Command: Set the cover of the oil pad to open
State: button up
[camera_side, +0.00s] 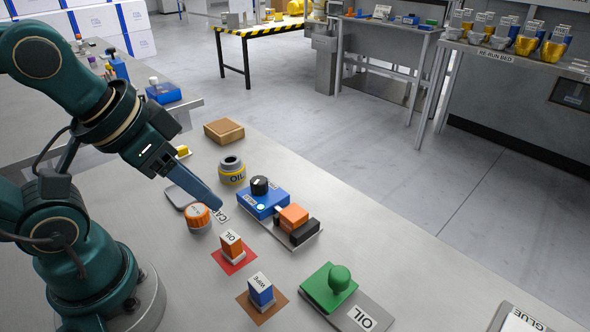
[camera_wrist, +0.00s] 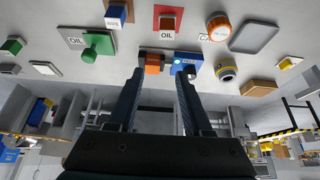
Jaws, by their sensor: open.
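The oil pad is a grey plate (camera_side: 376,302) with an OIL label (camera_side: 362,318), at the lower middle of the side view. A green cover (camera_side: 322,286) with a round green knob (camera_side: 340,279) sits on its far-left part; I cannot tell what is beneath it. In the wrist view the green knob (camera_wrist: 98,42) and OIL label (camera_wrist: 76,40) show at the upper left. My gripper (camera_side: 217,207) is over the table near the orange-capped jar, well left of the pad. Its two fingers (camera_wrist: 160,75) are apart and empty in the wrist view.
Between gripper and pad stand a blue unit (camera_side: 262,205) with black knob, an orange block (camera_side: 293,216), an OIL block (camera_side: 231,243) on a red mat and a WIPE block (camera_side: 261,290) on a brown mat. A yellow-banded OIL pot (camera_side: 232,172) stands behind.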

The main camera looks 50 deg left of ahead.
jog(key=shift+o, duration=1.4)
jog(key=w+d+r, duration=0.2)
jog(key=w+r, duration=0.2)
jog(key=r, duration=0.1)
jog(key=m+g, duration=0.4)
jog(key=g, duration=0.2)
send_over(340, 273)
notch_tip(340, 273, down, 11)
jog(key=shift+f, duration=2.45)
